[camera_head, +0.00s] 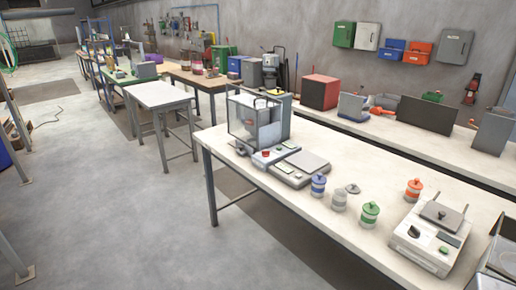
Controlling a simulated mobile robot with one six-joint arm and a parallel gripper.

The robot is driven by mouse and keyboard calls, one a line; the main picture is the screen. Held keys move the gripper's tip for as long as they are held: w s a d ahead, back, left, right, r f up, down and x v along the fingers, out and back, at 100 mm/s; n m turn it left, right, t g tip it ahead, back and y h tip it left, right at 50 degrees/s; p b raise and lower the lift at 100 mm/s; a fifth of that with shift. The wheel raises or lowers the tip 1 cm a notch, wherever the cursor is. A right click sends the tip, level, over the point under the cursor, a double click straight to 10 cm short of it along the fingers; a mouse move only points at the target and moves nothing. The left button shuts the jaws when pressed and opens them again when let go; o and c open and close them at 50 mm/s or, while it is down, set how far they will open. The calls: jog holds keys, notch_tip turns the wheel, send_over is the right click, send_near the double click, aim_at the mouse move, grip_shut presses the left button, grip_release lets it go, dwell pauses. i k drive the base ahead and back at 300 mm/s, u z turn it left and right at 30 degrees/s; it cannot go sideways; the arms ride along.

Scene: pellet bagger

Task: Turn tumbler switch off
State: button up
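I cannot pick out a tumbler switch for certain at this distance. A machine with a clear box (255,121) stands at the far left end of the near bench, with a low front panel (273,155) that bears a small red part. A white device (428,236) stands at the bench's right, with a grey plate on top, a dark dial and a small green part on its front. Whether either carries the switch, and how the switch is set, is too small to tell. My gripper is not in view.
The near bench (375,222) also holds a flat scale (300,167) and jars with blue (318,184), green (370,212) and orange (413,189) lids. A grey table (157,94) stands beyond its left end. The floor (120,215) left of the bench is clear.

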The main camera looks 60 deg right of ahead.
aim_at(267, 153)
jog(key=z, duration=0.15)
jog(key=i, duration=0.7)
jog(key=z, duration=0.65)
jog(key=i, duration=0.4)
jog(key=z, duration=0.15)
